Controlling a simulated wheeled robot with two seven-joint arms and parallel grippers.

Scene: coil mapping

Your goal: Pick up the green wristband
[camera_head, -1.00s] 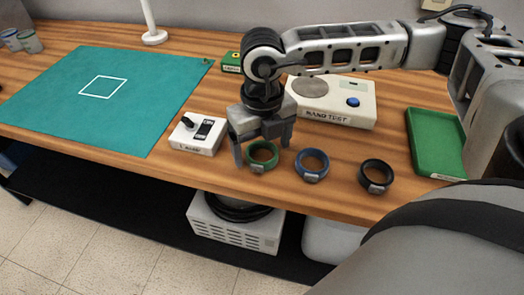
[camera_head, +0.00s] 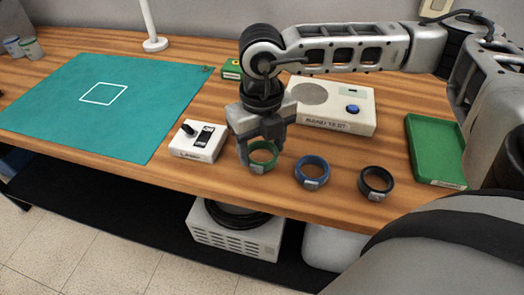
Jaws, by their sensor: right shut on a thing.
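The green wristband (camera_head: 263,166) is a ring with a small pale tag, near the front edge of the wooden table. My right gripper (camera_head: 260,156) points down over it, with its fingers shut on the band. I cannot tell whether the band still touches the table. A blue wristband (camera_head: 312,172) and a black wristband (camera_head: 376,183) lie to its right, apart from the gripper. My left gripper is not in view.
A white switch box (camera_head: 197,142) stands just left of the gripper. A white band tester (camera_head: 333,106) with a blue button stands behind. A green tray (camera_head: 436,145) is at right. A teal mat (camera_head: 100,115) with a white square covers the left, mostly clear.

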